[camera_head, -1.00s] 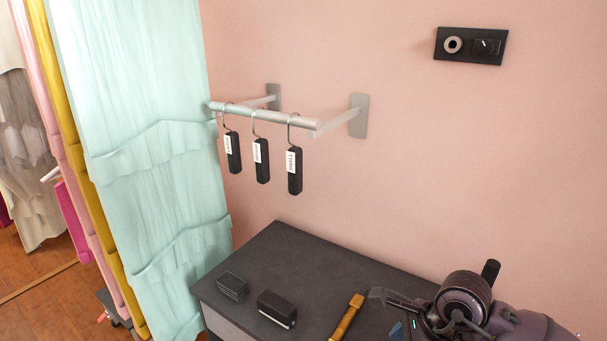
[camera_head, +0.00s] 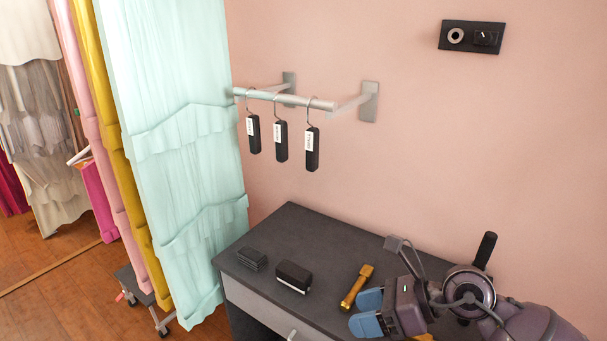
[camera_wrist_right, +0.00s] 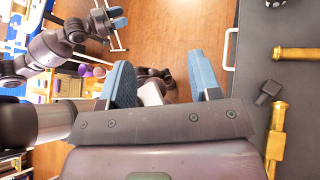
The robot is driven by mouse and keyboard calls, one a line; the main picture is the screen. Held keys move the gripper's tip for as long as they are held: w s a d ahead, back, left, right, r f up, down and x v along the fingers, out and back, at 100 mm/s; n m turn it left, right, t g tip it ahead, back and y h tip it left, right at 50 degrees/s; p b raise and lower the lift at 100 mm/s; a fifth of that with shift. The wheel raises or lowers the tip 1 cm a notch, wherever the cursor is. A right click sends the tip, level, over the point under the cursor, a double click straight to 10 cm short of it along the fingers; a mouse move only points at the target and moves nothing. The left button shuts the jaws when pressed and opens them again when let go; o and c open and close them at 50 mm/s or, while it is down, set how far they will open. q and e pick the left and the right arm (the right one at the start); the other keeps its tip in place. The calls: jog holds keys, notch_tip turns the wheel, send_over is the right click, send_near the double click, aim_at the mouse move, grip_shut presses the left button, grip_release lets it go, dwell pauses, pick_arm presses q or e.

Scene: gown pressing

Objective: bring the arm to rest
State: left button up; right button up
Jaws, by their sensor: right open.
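My right gripper (camera_head: 367,312) is at the lower right of the head view, over the front part of the dark cabinet top (camera_head: 315,226). Its blue fingers are apart with nothing between them. It also shows in the right wrist view (camera_wrist_right: 162,82), with wooden floor and parts of my own body beyond the fingers. My left gripper (camera_wrist_right: 116,17) shows small at the top left of the right wrist view, with blue fingertips; its opening is too small to judge. It is out of the head view.
A brass tool (camera_head: 357,287) lies just left of the right gripper. A black block (camera_head: 293,277) and a dark stack (camera_head: 252,259) lie farther left. Black tags (camera_head: 312,150) hang from a wall rail (camera_head: 290,99). A mint gown (camera_head: 185,150) hangs at left.

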jog(key=w+d+r+m+t+y, duration=0.1)
jog(key=w+r+m+t+y, duration=0.3)
jog(key=r+m+t+y, duration=0.7)
jog(key=w+d+f+m+t+h, duration=0.3)
jog(key=d+f+m+t+h, duration=0.5)
jog(key=m+h, duration=1.1)
jog(key=s+d+f+m+g+h, duration=0.1)
jog(key=s+d+f+m+g, duration=0.2)
jog(key=f+m, duration=0.4)
jog(key=s+d+f+m+g+h, duration=0.1)
jog(key=s+d+f+m+g, duration=0.3)
jog(key=f, duration=0.5)
jog(key=s+d+f+m+g+h+b, duration=0.1)
jog(key=s+f+m, duration=0.5)
jog(key=s+f, duration=0.6)
jog(key=shift+s+g+h, duration=0.35)
jog(key=shift+g+h, duration=0.25)
jog(key=shift+g, duration=0.3)
